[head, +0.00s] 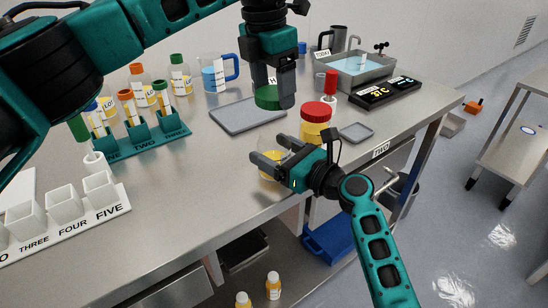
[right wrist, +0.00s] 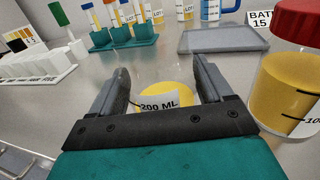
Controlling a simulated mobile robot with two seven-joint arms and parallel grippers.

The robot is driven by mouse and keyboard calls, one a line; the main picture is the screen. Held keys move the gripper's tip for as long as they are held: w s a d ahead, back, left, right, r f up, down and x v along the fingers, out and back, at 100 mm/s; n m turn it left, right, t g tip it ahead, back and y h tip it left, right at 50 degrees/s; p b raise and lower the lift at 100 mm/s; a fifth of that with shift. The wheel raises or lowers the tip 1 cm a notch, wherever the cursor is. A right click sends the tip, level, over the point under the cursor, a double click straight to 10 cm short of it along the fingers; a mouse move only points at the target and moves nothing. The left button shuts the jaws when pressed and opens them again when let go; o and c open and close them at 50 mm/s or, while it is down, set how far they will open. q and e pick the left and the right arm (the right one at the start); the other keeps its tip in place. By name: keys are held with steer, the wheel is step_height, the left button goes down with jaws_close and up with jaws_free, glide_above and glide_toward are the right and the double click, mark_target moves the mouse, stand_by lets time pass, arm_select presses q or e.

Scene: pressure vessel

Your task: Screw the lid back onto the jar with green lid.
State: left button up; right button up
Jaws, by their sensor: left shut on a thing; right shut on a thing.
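My left gripper (head: 273,88) points down, shut on the green lid (head: 267,98), and holds it in the air above and behind the open jar. My right gripper (head: 267,150) reaches in from the right, shut on a clear jar with yellow contents (head: 268,178) near the bench's front edge. The right wrist view shows this jar (right wrist: 165,96) between the two fingers, with a "200 ML" label; my gripper body hides its lower part. The lid and the jar are apart.
A red-lidded yellow jar (head: 315,122) stands close behind my right gripper. A grey tray (head: 232,117) lies behind. A teal rack (head: 150,140) with tubes and white cups (head: 65,205) stand left.

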steer(key=c, duration=0.8)
arm_select(q)
glide_above(274, 132)
steer(key=shift+s+a+f, duration=0.1)
steer(key=shift+f, duration=2.4)
steer(key=shift+f, duration=0.9)
steer(key=shift+f, duration=0.5)
